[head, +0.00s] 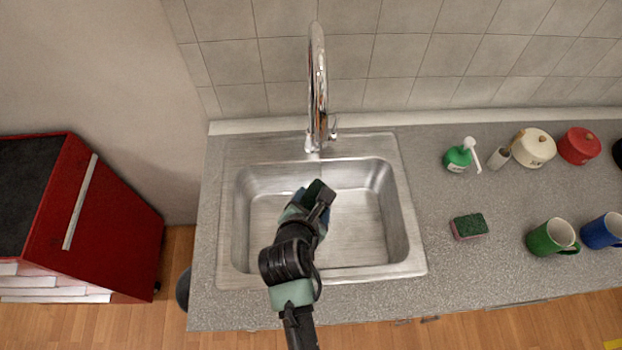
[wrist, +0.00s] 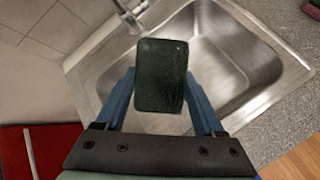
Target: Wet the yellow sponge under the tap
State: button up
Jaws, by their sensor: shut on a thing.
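My gripper (head: 312,199) is over the sink basin, in front of the tap. It is shut on a sponge (head: 318,189), of which I see a dark green scouring face; no yellow shows from here. In the wrist view the sponge (wrist: 160,75) sits between the two blue fingers of my gripper (wrist: 160,88). The chrome tap (head: 318,85) stands at the back rim of the sink (head: 410,235), its spout curving up and forward. Its base shows at the top of the wrist view (wrist: 131,10). I see no water running.
A pink sponge with a green top (head: 469,226) lies on the counter right of the sink. Behind it are a green soap bottle (head: 459,158) and pots; green (head: 550,238) and blue (head: 603,231) mugs stand further right. A red cabinet (head: 100,225) stands left.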

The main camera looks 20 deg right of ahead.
jog(key=shift+s+a+p, duration=0.2)
jog(key=shift+s+p, duration=0.25)
jog(key=shift+s, duration=0.55)
jog(key=shift+s+a+p, duration=0.15)
jog(key=shift+s+p, duration=0.3)
jog(key=shift+s, duration=0.55)
jog(key=shift+r, duration=0.1)
jog(key=s+r+p, duration=0.3)
jog(key=s+r, duration=0.1)
jog(key=s, duration=0.1)
jog(key=shift+a+p, duration=0.35)
jog(key=shift+a, duration=0.1)
jog(key=shift+f, duration=0.1)
